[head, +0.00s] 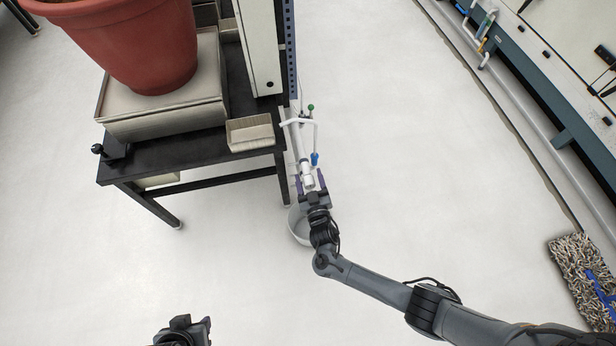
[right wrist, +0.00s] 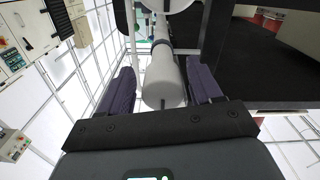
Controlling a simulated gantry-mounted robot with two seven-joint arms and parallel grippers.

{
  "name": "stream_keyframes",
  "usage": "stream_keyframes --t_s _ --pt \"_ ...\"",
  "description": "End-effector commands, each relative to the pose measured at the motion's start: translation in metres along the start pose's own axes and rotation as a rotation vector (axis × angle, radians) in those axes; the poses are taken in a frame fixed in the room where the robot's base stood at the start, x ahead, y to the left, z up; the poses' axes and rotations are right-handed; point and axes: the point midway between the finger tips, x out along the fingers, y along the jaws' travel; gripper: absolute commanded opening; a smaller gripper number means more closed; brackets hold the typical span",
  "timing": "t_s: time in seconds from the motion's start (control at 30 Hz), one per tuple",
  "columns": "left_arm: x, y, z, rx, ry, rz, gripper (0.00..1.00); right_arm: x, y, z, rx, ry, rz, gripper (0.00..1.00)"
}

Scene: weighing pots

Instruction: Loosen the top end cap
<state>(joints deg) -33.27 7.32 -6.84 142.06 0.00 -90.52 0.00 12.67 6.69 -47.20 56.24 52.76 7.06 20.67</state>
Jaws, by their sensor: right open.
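A white pipe (head: 297,140) stands beside the dark bench, with a white end cap (head: 308,183) at its near end. My right gripper (head: 310,178) is open, its purple fingers on either side of the cap. In the right wrist view the rounded white end cap (right wrist: 163,88) sits between the fingers of the right gripper (right wrist: 162,78), with a visible gap on both sides. My left gripper (head: 187,328) shows only in part at the bottom edge of the head view; its fingers cannot be made out.
The dark bench (head: 190,152) carries a red pot (head: 130,45) on a beige scale (head: 165,118) and a small beige tray (head: 250,133). A white bucket (head: 299,228) stands on the floor below the right gripper. A mop (head: 583,275) lies at the right. The floor between is clear.

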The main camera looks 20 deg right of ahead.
Motion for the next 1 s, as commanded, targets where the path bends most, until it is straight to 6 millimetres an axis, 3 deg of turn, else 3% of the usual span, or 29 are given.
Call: stream_keyframes --t_s 0.2,0.57,0.9,1.0 --pt "0.009 0.001 0.003 0.000 0.000 0.001 0.36 0.016 -0.001 0.001 0.000 0.001 -0.002 0.64" --pt "0.009 0.003 0.002 -0.009 0.002 0.008 0.36 0.019 0.000 0.000 0.000 -0.001 -0.001 0.62" --pt "0.009 0.004 0.002 -0.011 0.003 0.010 0.36 0.019 -0.001 0.000 0.000 0.000 -0.001 0.10" --pt "0.009 0.003 0.002 -0.010 0.003 0.009 0.36 0.019 -0.001 0.000 -0.001 0.000 -0.001 0.09"
